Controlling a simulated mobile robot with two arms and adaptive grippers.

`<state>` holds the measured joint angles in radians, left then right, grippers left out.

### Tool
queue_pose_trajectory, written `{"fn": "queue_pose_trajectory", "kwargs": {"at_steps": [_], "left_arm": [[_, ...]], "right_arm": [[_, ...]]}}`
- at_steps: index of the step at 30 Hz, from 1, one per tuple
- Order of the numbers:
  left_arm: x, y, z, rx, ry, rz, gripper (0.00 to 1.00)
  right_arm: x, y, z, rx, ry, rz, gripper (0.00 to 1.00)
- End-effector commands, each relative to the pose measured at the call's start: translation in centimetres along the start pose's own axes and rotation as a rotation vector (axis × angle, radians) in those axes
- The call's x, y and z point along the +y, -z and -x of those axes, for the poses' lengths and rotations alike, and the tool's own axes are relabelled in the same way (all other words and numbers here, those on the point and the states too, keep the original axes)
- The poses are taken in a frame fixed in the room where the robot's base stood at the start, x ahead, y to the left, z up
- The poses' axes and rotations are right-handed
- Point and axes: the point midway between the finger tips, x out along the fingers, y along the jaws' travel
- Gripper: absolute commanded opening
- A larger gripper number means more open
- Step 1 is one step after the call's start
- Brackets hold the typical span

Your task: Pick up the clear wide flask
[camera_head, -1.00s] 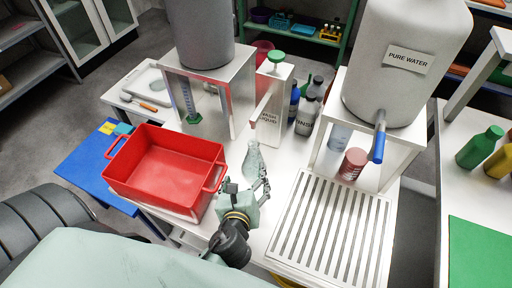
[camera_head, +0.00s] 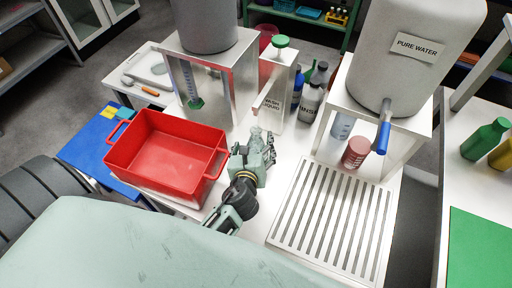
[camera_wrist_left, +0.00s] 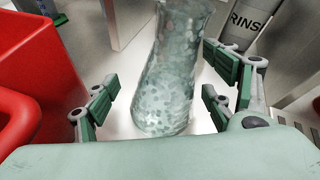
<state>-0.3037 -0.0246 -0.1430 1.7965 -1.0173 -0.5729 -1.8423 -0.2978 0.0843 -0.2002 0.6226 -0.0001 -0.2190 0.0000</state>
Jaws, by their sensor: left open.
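The clear wide flask (camera_wrist_left: 165,85) stands upright on the white table in the left wrist view, between the spread fingers of my left gripper (camera_wrist_left: 160,108). Its base is close to the palm side, and I see gaps between it and the fingers on both sides. In the head view the left gripper (camera_head: 262,150) hides most of the flask (camera_head: 257,133). The left gripper is open around the flask. My right gripper does not show.
A red tub (camera_head: 165,160) stands just left of the gripper. A slatted metal rack (camera_head: 330,215) lies to the right. A wash liquid container (camera_head: 277,90) and a rinse bottle (camera_head: 311,100) stand behind. The pure water tank (camera_head: 405,50) is at right.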

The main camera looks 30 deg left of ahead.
Motion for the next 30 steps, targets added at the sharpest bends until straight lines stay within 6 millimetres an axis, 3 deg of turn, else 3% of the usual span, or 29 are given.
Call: {"fn": "queue_pose_trajectory", "kwargs": {"at_steps": [4, 27, 30], "left_arm": [[0.02, 0.01, 0.03, 0.0, 0.0, 0.0, 0.76], [0.0, -0.09, 0.06, -0.002, 0.0, -0.001, 0.09], [0.01, -0.08, 0.06, -0.002, 0.0, -0.001, 0.07]], "right_arm": [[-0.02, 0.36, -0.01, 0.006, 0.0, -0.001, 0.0], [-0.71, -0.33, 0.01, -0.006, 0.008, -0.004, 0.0], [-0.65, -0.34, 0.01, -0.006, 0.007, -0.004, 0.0]]}}
